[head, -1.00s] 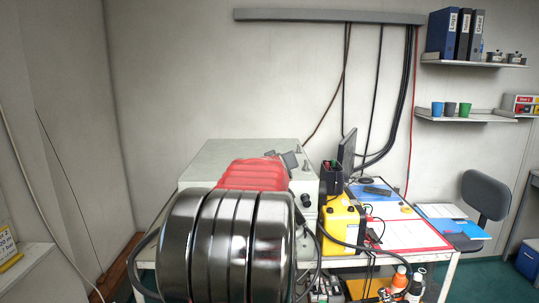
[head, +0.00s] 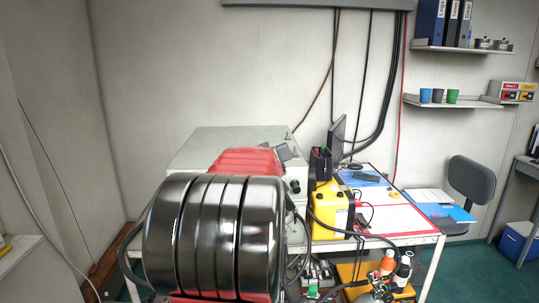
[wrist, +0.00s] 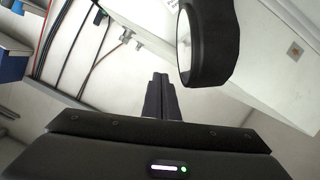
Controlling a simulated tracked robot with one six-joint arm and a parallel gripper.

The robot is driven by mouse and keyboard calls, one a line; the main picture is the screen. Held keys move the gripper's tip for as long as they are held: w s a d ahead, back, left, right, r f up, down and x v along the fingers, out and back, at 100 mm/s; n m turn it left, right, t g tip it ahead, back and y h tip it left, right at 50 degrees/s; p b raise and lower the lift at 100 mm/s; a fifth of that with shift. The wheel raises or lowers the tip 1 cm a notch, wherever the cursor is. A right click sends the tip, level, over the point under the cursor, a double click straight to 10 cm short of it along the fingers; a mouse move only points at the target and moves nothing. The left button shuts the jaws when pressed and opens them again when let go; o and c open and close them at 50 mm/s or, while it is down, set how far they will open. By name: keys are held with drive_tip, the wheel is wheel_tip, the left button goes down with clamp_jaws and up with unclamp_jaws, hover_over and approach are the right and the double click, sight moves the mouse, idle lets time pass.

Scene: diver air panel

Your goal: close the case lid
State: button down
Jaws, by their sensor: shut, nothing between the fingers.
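A pale grey box-like case (head: 215,138) stands on the table at the left in the head view. My own arm covers much of its front, so I cannot tell how its lid stands. In the wrist view, a pale panel (wrist: 275,65) fills the upper right, and a thick black round rim (wrist: 210,45) stands out close to the fingers. My gripper (wrist: 160,80) is shut and empty, pointing toward the panel, with the rim just to its right. Whether it touches anything is unclear.
A yellow box (head: 331,208) stands right of the case, with a black holder (head: 320,163) and a monitor (head: 338,130) behind it. Cables hang along the wall and over the table front.

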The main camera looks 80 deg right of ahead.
drive_tip(key=v, duration=1.3)
idle(0.6)
drive_tip(key=w+a+r+n+t+y, duration=0.15)
drive_tip(key=w+a+n, duration=0.25)
drive_tip(key=w+a, duration=0.45)
drive_tip(key=w+a+r+n+t+y, duration=0.1)
drive_tip(key=w+a+n+t, duration=0.35)
drive_tip(key=w, duration=0.75)
drive_tip(key=w+a+r+n+y, duration=0.1)
drive_tip(key=w+a+n, duration=0.1)
drive_tip(key=w+a, duration=0.75)
drive_tip(key=a+f+y, duration=0.3)
drive_tip(key=a+f, duration=0.3)
drive_tip(key=a, duration=0.4)
drive_tip(key=a+f+y, duration=0.3)
drive_tip(key=a+f, duration=0.2)
drive_tip(key=a, duration=0.4)
drive_tip(key=s+a+f+g+y, duration=0.1)
drive_tip(key=s+a+f+y, duration=0.1)
drive_tip(key=a, duration=0.4)
drive_tip(key=s+a+f+n+g+y, duration=0.1)
drive_tip(key=s+a+f, duration=0.3)
drive_tip(key=a+f, duration=0.2)
drive_tip(key=s+a+f+g+y, duration=0.1)
drive_tip(key=s+a+f+y, duration=0.1)
drive_tip(key=a, duration=0.6)
drive_tip(key=shift+s+a+f+y, duration=0.15)
drive_tip(key=shift+s+f+y, duration=0.2)
drive_tip(key=shift+s+f, duration=0.55)
